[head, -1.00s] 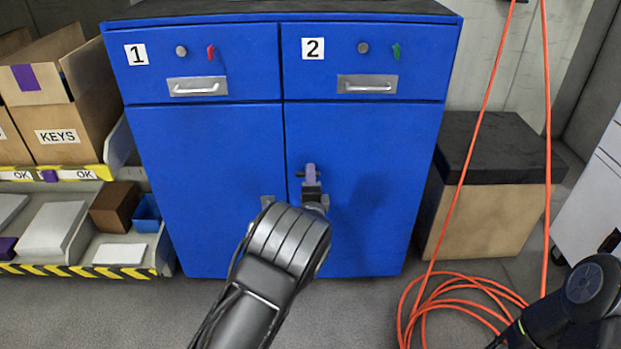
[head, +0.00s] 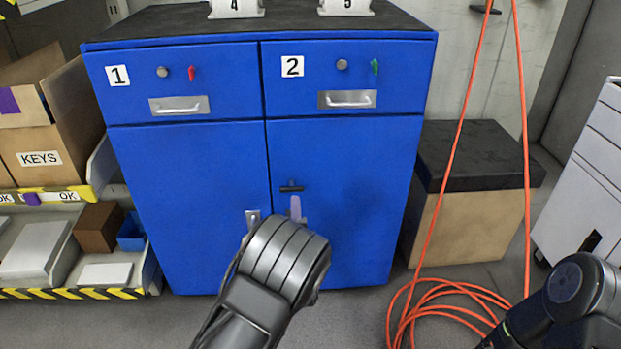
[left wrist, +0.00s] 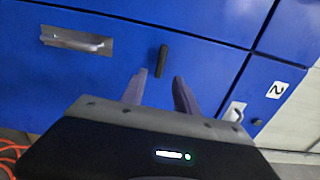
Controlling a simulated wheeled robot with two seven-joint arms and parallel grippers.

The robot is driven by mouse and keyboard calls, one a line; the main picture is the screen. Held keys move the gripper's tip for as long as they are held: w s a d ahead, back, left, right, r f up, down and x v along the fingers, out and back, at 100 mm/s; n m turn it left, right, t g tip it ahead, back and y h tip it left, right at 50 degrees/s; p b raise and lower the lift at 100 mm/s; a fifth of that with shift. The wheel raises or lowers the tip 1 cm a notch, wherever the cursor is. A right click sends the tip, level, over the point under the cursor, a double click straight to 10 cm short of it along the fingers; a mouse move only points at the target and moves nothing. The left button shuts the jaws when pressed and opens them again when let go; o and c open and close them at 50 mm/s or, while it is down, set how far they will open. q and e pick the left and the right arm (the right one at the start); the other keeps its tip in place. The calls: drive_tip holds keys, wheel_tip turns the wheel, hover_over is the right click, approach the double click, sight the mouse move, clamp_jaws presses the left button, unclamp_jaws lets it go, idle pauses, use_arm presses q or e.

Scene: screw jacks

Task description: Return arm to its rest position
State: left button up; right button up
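My left arm reaches in from the bottom of the head view. Its left gripper (head: 296,207) stands in front of the blue cabinet, just below the black handle (head: 291,187) of the right-hand door. In the left wrist view the gripper (left wrist: 158,90) has two purple fingers spread apart with nothing between them. The black handle (left wrist: 161,60) lies beyond the fingertips, apart from them. My right arm (head: 570,295) shows at the lower right of the head view; its gripper is out of frame. Both cabinet doors look closed.
The blue cabinet (head: 195,200) has drawers labelled 1 and 2, both shut. Shelves with a KEYS box (head: 45,150) stand left. A black-topped wooden box (head: 470,215), an orange hose (head: 450,295) and a grey cabinet (head: 585,190) are right.

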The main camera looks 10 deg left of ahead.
use_arm(q)
drive_tip(key=s+d+f+n+g+h, duration=0.1)
drive_tip(key=s+d+f+n+g, duration=0.15)
drive_tip(key=f, duration=0.35)
drive_tip(key=s+d+f+n+g+h, duration=0.1)
drive_tip(key=s+f+n+g+h, duration=0.15)
drive_tip(key=f, duration=0.25)
drive_tip(key=s+d+f+n+g+h, duration=0.15)
drive_tip(key=s+f+n+g, duration=0.25)
drive_tip(key=s+f, duration=0.55)
drive_tip(key=s+d+f+n+g, duration=0.2)
drive_tip(key=s+f+n+g, duration=0.3)
drive_tip(key=s, duration=0.7)
drive_tip(key=s+d+f+n+g+h, duration=0.2)
drive_tip(key=s+d+g+h, duration=0.1)
drive_tip(key=s, duration=1.2)
wheel_tip(320, 180, up, 25)
drive_tip(key=n+p, duration=0.1)
drive_tip(key=p, duration=2.3)
drive_tip(key=shift+s+h, duration=0.25)
drive_tip(key=shift+h, duration=0.05)
